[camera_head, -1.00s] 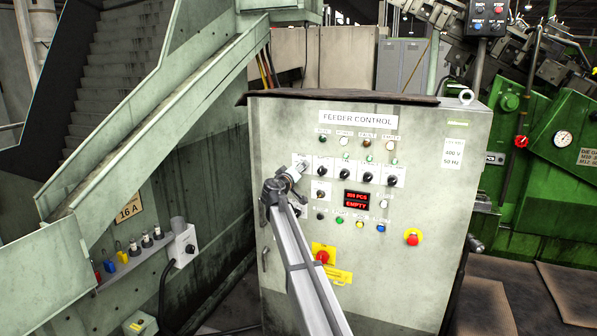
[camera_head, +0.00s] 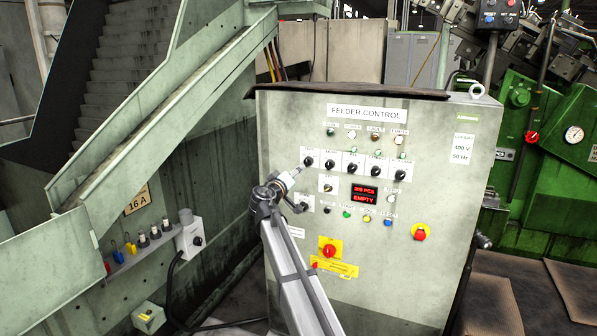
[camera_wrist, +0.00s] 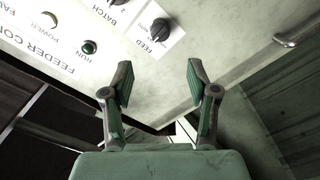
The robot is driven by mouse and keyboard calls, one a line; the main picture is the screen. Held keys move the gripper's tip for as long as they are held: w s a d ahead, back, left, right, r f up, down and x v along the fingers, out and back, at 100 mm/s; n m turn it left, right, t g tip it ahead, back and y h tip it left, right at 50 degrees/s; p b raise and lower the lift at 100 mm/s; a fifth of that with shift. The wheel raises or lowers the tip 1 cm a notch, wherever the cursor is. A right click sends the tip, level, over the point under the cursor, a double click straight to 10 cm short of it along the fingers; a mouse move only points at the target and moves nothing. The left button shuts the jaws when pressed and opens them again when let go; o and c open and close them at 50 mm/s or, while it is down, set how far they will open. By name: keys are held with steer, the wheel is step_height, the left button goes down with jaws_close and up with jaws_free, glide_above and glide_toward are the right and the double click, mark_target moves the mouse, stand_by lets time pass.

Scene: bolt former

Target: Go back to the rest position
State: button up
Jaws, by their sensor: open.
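The feeder control cabinet (camera_head: 440,230) stands in front of me, with its grey panel facing the head camera. My gripper (camera_head: 298,172) is in front of the panel's left part, just below and left of the leftmost knob (camera_head: 309,162) of the upper row. In the wrist view my gripper (camera_wrist: 159,70) has its two fingers wide apart with nothing between them. The black FEED knob (camera_wrist: 160,29) is beyond the fingertips, apart from them. A BATCH knob (camera_wrist: 117,3) is partly cut off at the top edge. The exact distance to the panel is unclear.
A red display (camera_head: 364,194), a yellow-backed red switch (camera_head: 328,250) and a red stop button (camera_head: 420,232) are on the panel. A sloping green chute (camera_head: 165,125) and a socket box (camera_head: 190,238) stand left. Green machinery (camera_head: 530,200) stands right.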

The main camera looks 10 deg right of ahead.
steer(key=shift+s+a, duration=0.15)
steer(key=shift+s, duration=0.05)
steer(key=s+d+f+g+y+p, duration=0.15)
steer(key=s+f+g, duration=0.25)
steer(key=s+f, duration=0.9)
steer(key=s+d+f+g+y, duration=0.2)
steer(key=s+f+g, duration=0.3)
steer(key=f, duration=1.4)
steer(key=s+d+f+g+y, duration=0.15)
steer(key=s+f+g, duration=0.25)
steer(key=s+f, duration=0.95)
steer(key=s+f+m+g+y+p, duration=0.1)
steer(key=s+f+g, duration=0.2)
steer(key=s, duration=1.1)
steer(key=s+f+m+g+y+p, duration=0.1)
steer(key=s+f+g, duration=0.2)
steer(key=s+f, duration=0.7)
steer(key=s+d+f+m+g+y+p, duration=0.1)
steer(key=s+f, duration=0.6)
steer(key=s, duration=1.2)
steer(key=shift+s+g+y, duration=0.25)
steer(key=shift+g+y, duration=0.25)
steer(key=shift+g, duration=0.7)
